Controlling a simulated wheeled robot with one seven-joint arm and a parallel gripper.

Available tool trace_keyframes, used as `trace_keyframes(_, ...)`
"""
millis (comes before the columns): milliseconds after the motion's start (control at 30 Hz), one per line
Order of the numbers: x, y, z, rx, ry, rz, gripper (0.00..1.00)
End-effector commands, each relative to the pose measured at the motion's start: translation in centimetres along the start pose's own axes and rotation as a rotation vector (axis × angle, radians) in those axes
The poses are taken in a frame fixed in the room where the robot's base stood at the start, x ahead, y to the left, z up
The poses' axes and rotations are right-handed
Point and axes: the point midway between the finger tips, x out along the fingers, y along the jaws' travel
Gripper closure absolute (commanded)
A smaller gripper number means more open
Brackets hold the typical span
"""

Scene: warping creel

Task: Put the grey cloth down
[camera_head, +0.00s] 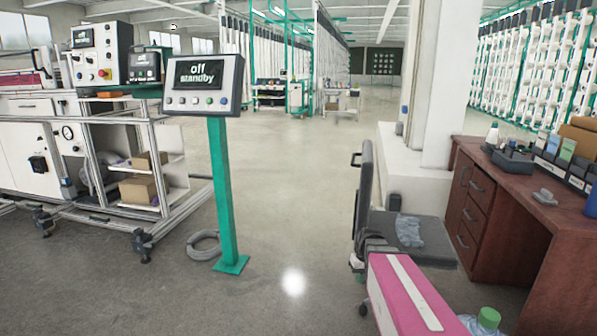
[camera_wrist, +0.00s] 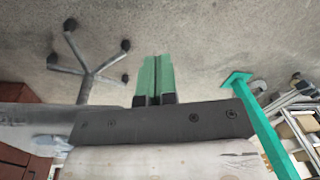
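A crumpled blue-grey cloth-like piece (camera_head: 409,231) lies on the seat of the dark grey chair (camera_head: 430,252) in the head view. In the wrist view a pale blue-grey piece (camera_wrist: 50,143) shows at the lower left, beside the dark brown desk. A small grey thing (camera_head: 545,197) lies on the desktop; I cannot tell whether it is a folded cloth. My gripper (camera_wrist: 157,80) shows in the wrist view with its green fingers together over bare floor. No cloth shows between or below them. My gripper is not in the head view.
A brown desk (camera_head: 492,203) and a pink box (camera_head: 402,295) are at the right, with a green-capped bottle (camera_head: 488,319) by the box. A green post with a standby panel (camera_head: 203,84) and a wheeled machine frame (camera_head: 105,150) stand left. The middle floor is clear.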

Motion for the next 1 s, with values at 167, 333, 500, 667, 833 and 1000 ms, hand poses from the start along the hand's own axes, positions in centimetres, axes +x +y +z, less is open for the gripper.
trace_keyframes(167,-0.6,-4.7,7.1,0.113,-0.007,0.080,1.00)
trace_keyframes(333,-0.7,-5.8,8.7,0.160,-0.002,0.110,1.00)
trace_keyframes(500,-0.7,-5.8,8.6,0.166,-0.002,0.112,1.00)
trace_keyframes(667,-0.7,-5.8,8.6,0.165,-0.002,0.111,1.00)
trace_keyframes(833,-0.7,-5.8,8.6,0.165,-0.002,0.111,1.00)
trace_keyframes(1000,-0.7,-5.8,8.6,0.164,-0.003,0.110,1.00)
